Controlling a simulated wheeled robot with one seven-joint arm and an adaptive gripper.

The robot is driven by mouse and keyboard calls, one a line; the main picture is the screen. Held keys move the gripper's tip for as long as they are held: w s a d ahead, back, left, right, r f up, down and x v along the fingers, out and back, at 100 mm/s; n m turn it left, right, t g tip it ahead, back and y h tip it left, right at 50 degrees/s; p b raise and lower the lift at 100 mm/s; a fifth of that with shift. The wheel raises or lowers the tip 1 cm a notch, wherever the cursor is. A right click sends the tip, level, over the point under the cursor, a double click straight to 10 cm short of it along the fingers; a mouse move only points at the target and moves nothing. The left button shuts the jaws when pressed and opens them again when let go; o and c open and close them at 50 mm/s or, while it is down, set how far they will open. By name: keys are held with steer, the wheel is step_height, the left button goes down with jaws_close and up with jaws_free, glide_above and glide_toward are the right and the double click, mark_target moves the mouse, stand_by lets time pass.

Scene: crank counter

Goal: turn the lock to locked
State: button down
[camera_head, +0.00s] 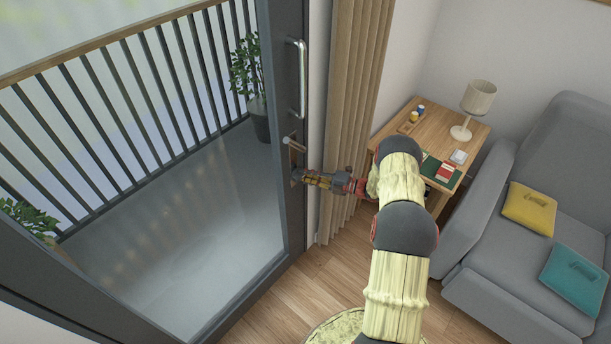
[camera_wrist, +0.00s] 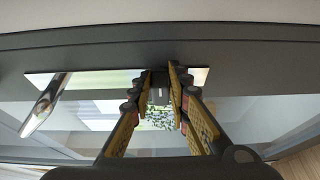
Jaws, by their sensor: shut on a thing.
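The dark-framed glass door (camera_head: 293,75) stands at the left in the head view. A shiny plate (camera_wrist: 95,82) on its frame carries a lever handle (camera_head: 293,145), which also shows at the left in the wrist view (camera_wrist: 42,108). The lock's small dark turn piece (camera_wrist: 158,93) is at the right part of the plate, between my fingers. My gripper (camera_head: 302,176) reaches the plate just below the lever. In the wrist view my fingers (camera_wrist: 160,78) are shut on the turn piece from both sides. The head view hides the turn piece behind my gripper. Its exact angle is hard to tell.
A long pull handle (camera_head: 302,78) is higher on the door frame. A beige curtain (camera_head: 355,80) hangs right beside the door. A wooden side table (camera_head: 448,108) with a lamp (camera_head: 478,97) and a grey sofa (camera_head: 575,145) stand at the right. Wood floor (camera_head: 290,305) is clear near the door.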

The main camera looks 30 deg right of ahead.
steer(key=shift+m, duration=0.3)
steer(key=c, duration=1.7)
jaws_free()
steer(key=shift+d, duration=0.1)
steer(key=v, duration=1.2)
steer(key=shift+f, duration=0.1)
